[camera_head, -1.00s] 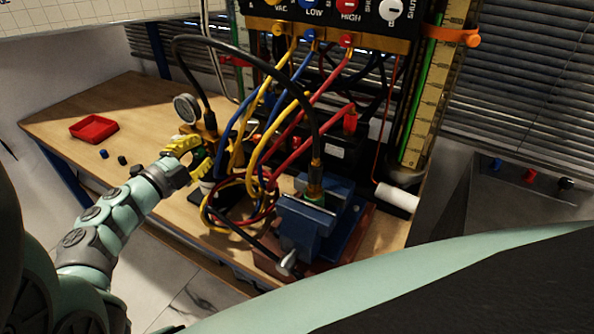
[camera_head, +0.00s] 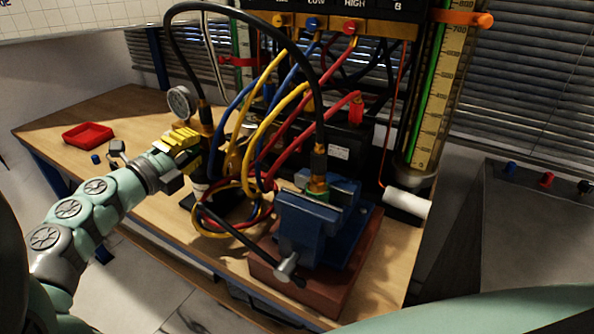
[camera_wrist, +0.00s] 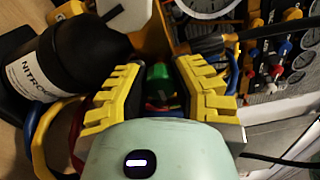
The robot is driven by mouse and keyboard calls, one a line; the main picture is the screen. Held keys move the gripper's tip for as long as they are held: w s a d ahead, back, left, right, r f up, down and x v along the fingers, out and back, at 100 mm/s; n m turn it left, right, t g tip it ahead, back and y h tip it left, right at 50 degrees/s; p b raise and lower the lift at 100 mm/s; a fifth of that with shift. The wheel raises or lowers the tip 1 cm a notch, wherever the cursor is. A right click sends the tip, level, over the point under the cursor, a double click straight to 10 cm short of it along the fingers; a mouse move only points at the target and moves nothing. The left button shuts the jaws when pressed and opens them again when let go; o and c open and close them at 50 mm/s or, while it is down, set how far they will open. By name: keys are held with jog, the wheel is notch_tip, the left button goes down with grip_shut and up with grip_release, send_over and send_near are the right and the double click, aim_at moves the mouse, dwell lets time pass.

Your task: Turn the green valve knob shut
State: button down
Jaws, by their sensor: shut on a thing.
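The green valve knob (camera_wrist: 158,84) shows in the wrist view between my yellow fingers. My gripper (camera_wrist: 158,70) is shut on it, one ribbed finger on each side. In the head view my gripper (camera_head: 186,143) is at the valve beside the round gauge (camera_head: 180,101), and its fingers hide the knob there. A black bottle with a white nitrogen label (camera_wrist: 38,78) lies left of the fingers in the wrist view. How far the knob is turned cannot be told.
Yellow, blue and red hoses (camera_head: 262,140) hang close right of my gripper. A blue vise (camera_head: 305,222) stands at the front right of the bench.

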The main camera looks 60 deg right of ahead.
jog(key=shift+w+f, duration=0.1)
jog(key=c, duration=1)
grip_release()
jog(key=a, duration=1.2)
jog(key=shift+s, duration=0.4)
